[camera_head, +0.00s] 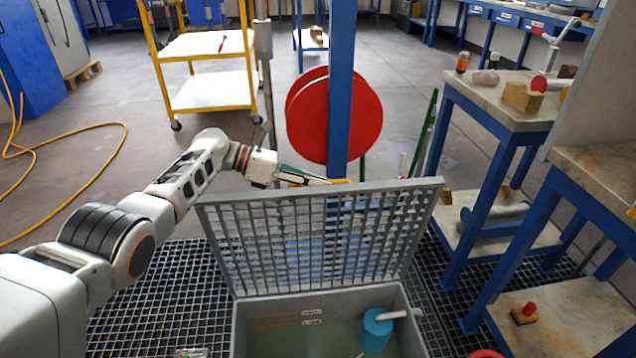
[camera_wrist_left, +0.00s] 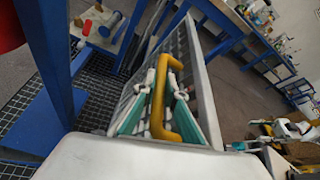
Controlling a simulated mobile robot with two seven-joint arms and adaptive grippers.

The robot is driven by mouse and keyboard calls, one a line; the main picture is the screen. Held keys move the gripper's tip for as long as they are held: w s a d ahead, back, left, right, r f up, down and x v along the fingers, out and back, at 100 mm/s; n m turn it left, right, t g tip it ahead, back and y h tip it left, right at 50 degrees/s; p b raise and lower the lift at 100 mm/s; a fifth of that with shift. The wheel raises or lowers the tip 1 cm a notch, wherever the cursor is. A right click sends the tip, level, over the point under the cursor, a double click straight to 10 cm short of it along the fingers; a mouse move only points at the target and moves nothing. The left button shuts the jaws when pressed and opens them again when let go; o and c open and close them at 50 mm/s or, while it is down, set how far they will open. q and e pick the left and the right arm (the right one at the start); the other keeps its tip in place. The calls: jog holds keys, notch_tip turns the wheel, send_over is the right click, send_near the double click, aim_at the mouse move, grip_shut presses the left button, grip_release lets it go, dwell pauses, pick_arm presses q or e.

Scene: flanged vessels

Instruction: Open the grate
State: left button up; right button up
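The grate (camera_head: 320,235) is a grey lattice panel. It stands raised and steeply tilted along the back of a grey open pit box (camera_head: 240,325), so the inside shows. Its yellow handle (camera_wrist_left: 158,100) is at the grate's upper edge. My left gripper (camera_head: 322,180) is at that upper edge, reaching in from the left. In the left wrist view its teal fingers (camera_wrist_left: 162,88) lie on both sides of the handle and close on it. My right gripper is in neither view.
Inside the pit are a blue cylinder (camera_head: 376,330) and a pale pipe. A blue post (camera_head: 342,90) with a red disc (camera_head: 306,115) stands behind the grate. Blue-framed workbenches (camera_head: 500,105) stand at the right. A yellow cart (camera_head: 210,90) is at the back; open floor lies left.

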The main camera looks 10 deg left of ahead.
pick_arm(q)
jog(key=o, duration=0.3)
jog(key=shift+f, duration=0.3)
jog(key=shift+r, duration=0.1)
jog(key=v, duration=1.2)
jog(key=shift+r, duration=0.1)
